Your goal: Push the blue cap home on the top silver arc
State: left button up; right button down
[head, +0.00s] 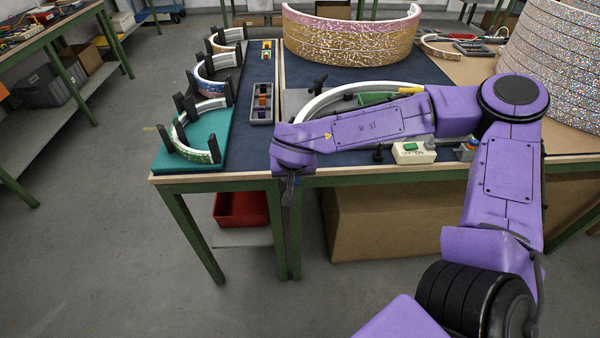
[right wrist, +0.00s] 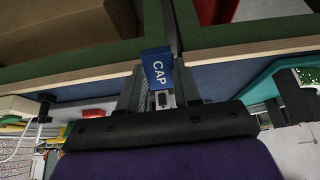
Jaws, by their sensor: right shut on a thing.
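The blue cap (right wrist: 158,66), marked CAP, is between the fingers of my right gripper in the right wrist view. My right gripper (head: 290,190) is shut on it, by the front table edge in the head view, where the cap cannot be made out. A large pale silver arc (head: 312,108) lies on the table behind my right forearm, partly hidden by it. Three smaller arcs stand in black holders at the left: a green one (head: 207,151) in front, a blue-red one (head: 211,88) and an orange-brown one (head: 230,36) behind. The cap is apart from all these arcs. My left gripper is out of view.
A grey tray (head: 262,118) with small coloured parts lies right of the holders. A white box with a green button (head: 413,153) stands near the front edge. A wide glittering band (head: 350,42) stands at the back. A red bin (head: 240,208) is below the table.

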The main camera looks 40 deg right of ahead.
jog(key=t+h, duration=0.2)
jog(key=d+m+t+h, duration=0.1)
jog(key=t+h, duration=0.2)
jog(key=f+m+t+h+p, duration=0.1)
jog(key=t+h, duration=0.1)
jog(key=h, duration=0.1)
jog(key=shift+d+t, duration=0.4)
jog(key=n+t, duration=0.1)
jog(key=a+t+y, duration=0.1)
jog(key=t, duration=0.1)
jog(key=shift+s+a+f+n, duration=0.15)
jog(key=shift+s+a+n, duration=0.05)
jog(key=shift+s+n, duration=0.2)
jog(key=x, duration=0.6)
jog(key=shift+w+d, duration=0.35)
jog(key=shift+w, duration=0.3)
jog(key=shift+s+f, duration=0.1)
jog(key=shift+f, duration=0.05)
jog(key=shift+p, duration=0.35)
